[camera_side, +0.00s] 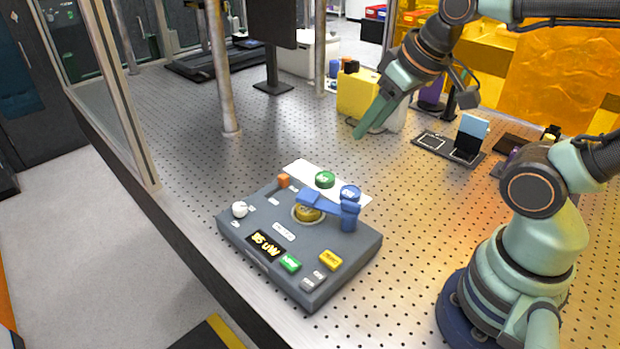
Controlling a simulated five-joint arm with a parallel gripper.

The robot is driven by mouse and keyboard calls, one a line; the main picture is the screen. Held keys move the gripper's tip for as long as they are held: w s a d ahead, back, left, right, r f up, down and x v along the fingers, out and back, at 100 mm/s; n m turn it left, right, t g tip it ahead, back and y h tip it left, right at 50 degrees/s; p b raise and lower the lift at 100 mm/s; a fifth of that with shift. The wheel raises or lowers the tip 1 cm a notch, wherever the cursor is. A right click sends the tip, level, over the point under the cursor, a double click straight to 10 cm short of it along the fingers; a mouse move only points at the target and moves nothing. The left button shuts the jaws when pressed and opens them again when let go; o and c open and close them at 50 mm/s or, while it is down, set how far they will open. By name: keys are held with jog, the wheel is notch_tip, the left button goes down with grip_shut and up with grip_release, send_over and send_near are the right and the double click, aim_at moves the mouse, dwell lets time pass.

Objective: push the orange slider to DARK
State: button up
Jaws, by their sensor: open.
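The orange slider (283,181) is a small block at the back left edge of the grey control box (350,268). Small labels lie near it, but they are too small to read, so I cannot tell which one says DARK. My gripper (367,129) is open and empty, its green fingers pointing down and left. It is in the air beyond and to the right of the box, well apart from the slider. The slider's lower part and track are hard to make out.
The box also carries a white knob (239,209), a blue lever (325,203) over a yellow round part, a lit display (265,246) and several buttons. A green round cap (325,179) and a blue one (350,193) are close to the slider's right. A metal post (222,80) stands behind.

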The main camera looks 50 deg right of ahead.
jog(key=shift+o, duration=0.4)
jog(key=g, duration=0.6)
send_over(284, 176)
notch_tip(284, 176, down, 8)
notch_tip(284, 176, down, 12)
jog(key=shift+w+r, duration=0.1)
grip_shut()
dwell(1.0)
